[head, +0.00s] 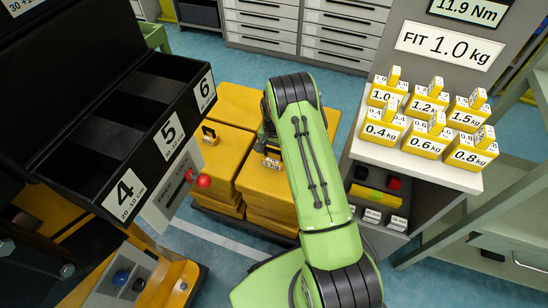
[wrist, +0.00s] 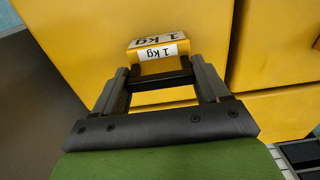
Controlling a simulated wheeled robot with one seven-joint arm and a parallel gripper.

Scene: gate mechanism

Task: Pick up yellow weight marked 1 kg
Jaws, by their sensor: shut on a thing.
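The yellow weight marked 1 kg (wrist: 158,66) shows in the wrist view with two white labels, which appear upside down. My gripper (wrist: 161,78) is shut on it, with one dark finger on each side and a dark bar across between them. In the head view a small labelled weight (head: 272,159) shows beside my green arm, over the yellow blocks. My arm hides much of the gripper there. I cannot tell whether the held weight touches the yellow surface behind it.
Large yellow blocks (head: 223,155) stand around the gripper. A black bin rack (head: 150,125) numbered 4 to 6 is at left. Several labelled yellow weights stand on a white shelf (head: 398,162) at right.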

